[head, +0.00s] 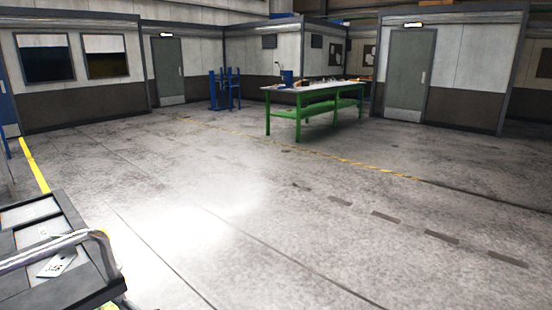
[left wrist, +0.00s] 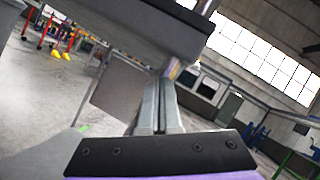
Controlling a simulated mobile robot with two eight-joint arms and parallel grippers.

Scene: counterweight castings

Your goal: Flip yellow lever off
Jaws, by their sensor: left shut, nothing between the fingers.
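My left gripper (head: 88,238) reaches in from the left in the head view, over a dark grey casting or cart top (head: 66,296). Its two long grey fingers are shut together with nothing between them, as the left wrist view (left wrist: 157,100) also shows. A small yellow piece, perhaps the lever (head: 104,234), shows right at the fingertips. In the left wrist view a yellowish patch (left wrist: 175,70) sits on a metal post just past the fingers. I cannot tell whether they touch. Most of the lever is hidden or too small to read. My right gripper is not in view.
A white tag (head: 56,265) lies on the grey top. A green workbench (head: 300,113) and blue stands (head: 224,90) are far off. The concrete floor between is clear. A grey block (left wrist: 130,30) fills the upper left wrist view.

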